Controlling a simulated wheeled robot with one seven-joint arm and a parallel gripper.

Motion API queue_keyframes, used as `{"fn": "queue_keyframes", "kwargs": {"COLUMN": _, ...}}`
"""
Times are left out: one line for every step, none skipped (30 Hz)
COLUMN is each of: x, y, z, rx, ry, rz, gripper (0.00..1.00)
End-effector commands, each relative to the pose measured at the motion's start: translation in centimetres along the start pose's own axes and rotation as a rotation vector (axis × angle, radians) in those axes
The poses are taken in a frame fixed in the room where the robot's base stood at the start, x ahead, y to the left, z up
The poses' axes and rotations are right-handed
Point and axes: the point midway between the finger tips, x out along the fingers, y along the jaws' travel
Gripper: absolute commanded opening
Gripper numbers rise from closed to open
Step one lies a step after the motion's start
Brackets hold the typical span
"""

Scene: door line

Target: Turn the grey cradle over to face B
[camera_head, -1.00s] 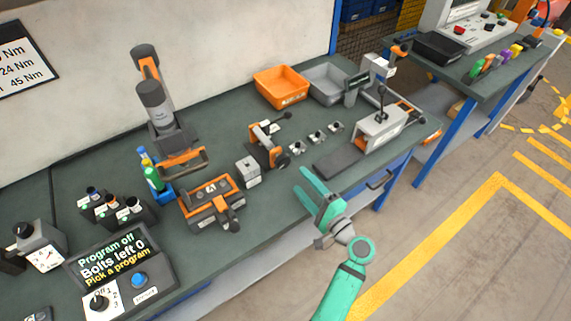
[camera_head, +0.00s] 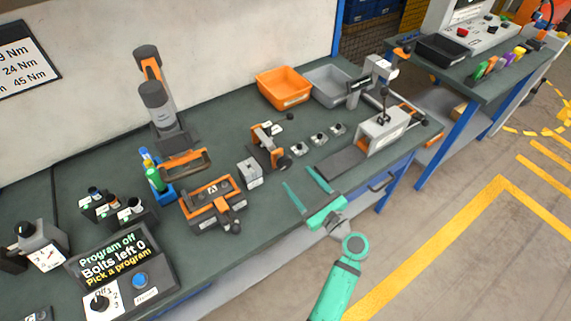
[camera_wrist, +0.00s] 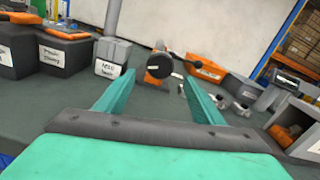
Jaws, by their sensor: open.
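The cradle (camera_head: 213,196) sits on the bench left of centre in the head view. It is a dark grey block in an orange-edged frame, with a letter A on its top face. A black knob (camera_head: 235,228) sticks out at its front right corner. In the wrist view, a dark and orange labelled block at the left edge (camera_wrist: 66,52) may be part of it. My gripper (camera_head: 300,177) is open and empty over the bench's front edge, right of the cradle and apart from it. Its two green fingers (camera_wrist: 157,83) point towards the back of the bench.
A small grey labelled block (camera_head: 250,174) and an orange clamp (camera_head: 268,147) stand beyond my fingers. A grey press (camera_head: 384,130) is to the right, a control box (camera_head: 125,270) to the left. An orange bin (camera_head: 284,88) stands at the back.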

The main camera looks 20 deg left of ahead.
Motion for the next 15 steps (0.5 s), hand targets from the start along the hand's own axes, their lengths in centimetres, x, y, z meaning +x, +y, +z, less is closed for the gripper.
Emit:
{"fn": "queue_keyframes", "kwargs": {"x": 1.0, "y": 0.1, "z": 0.1, "rx": -0.001, "ry": -0.002, "rz": 0.004, "gripper": 0.62}}
{"fn": "queue_keyframes", "kwargs": {"x": 1.6, "y": 0.1, "z": 0.1, "rx": -0.002, "ry": -0.002, "rz": 0.004, "gripper": 0.62}}
{"fn": "queue_keyframes", "kwargs": {"x": 2.3, "y": 0.1, "z": 0.1, "rx": -0.002, "ry": -0.002, "rz": 0.004, "gripper": 0.62}}
{"fn": "queue_keyframes", "kwargs": {"x": 2.9, "y": 0.1, "z": 0.1, "rx": -0.002, "ry": -0.001, "rz": 0.004, "gripper": 0.62}}
{"fn": "queue_keyframes", "kwargs": {"x": 3.4, "y": 0.1, "z": 0.1, "rx": -0.002, "ry": -0.001, "rz": 0.003, "gripper": 0.62}}
{"fn": "queue_keyframes", "kwargs": {"x": 4.1, "y": 0.0, "z": 0.1, "rx": -0.002, "ry": -0.002, "rz": 0.003, "gripper": 0.62}}
{"fn": "queue_keyframes", "kwargs": {"x": 4.6, "y": 0.1, "z": 0.1, "rx": -0.002, "ry": -0.002, "rz": 0.004, "gripper": 0.62}}
{"fn": "queue_keyframes", "kwargs": {"x": 5.1, "y": 0.1, "z": 0.1, "rx": -0.002, "ry": -0.002, "rz": 0.003, "gripper": 0.62}}
{"fn": "queue_keyframes", "kwargs": {"x": 5.7, "y": 0.1, "z": 0.1, "rx": -0.002, "ry": -0.001, "rz": 0.003, "gripper": 0.62}}
{"fn": "queue_keyframes", "kwargs": {"x": 6.2, "y": 0.1, "z": 0.1, "rx": -0.002, "ry": -0.001, "rz": 0.003, "gripper": 0.62}}
{"fn": "queue_keyframes", "kwargs": {"x": 6.5, "y": 0.0, "z": 0.1, "rx": -0.003, "ry": -0.001, "rz": 0.003, "gripper": 0.62}}
{"fn": "queue_keyframes", "kwargs": {"x": 7.0, "y": 0.0, "z": 0.1, "rx": -0.003, "ry": -0.001, "rz": 0.002, "gripper": 0.62}}
{"fn": "queue_keyframes", "kwargs": {"x": 7.3, "y": 0.0, "z": 0.1, "rx": -0.002, "ry": 0.000, "rz": 0.001, "gripper": 0.62}}
{"fn": "queue_keyframes", "kwargs": {"x": 7.6, "y": 0.0, "z": 0.0, "rx": -0.002, "ry": 0.000, "rz": 0.002, "gripper": 0.62}}
{"fn": "queue_keyframes", "kwargs": {"x": 7.9, "y": 0.0, "z": 0.0, "rx": -0.002, "ry": 0.000, "rz": 0.002, "gripper": 0.62}}
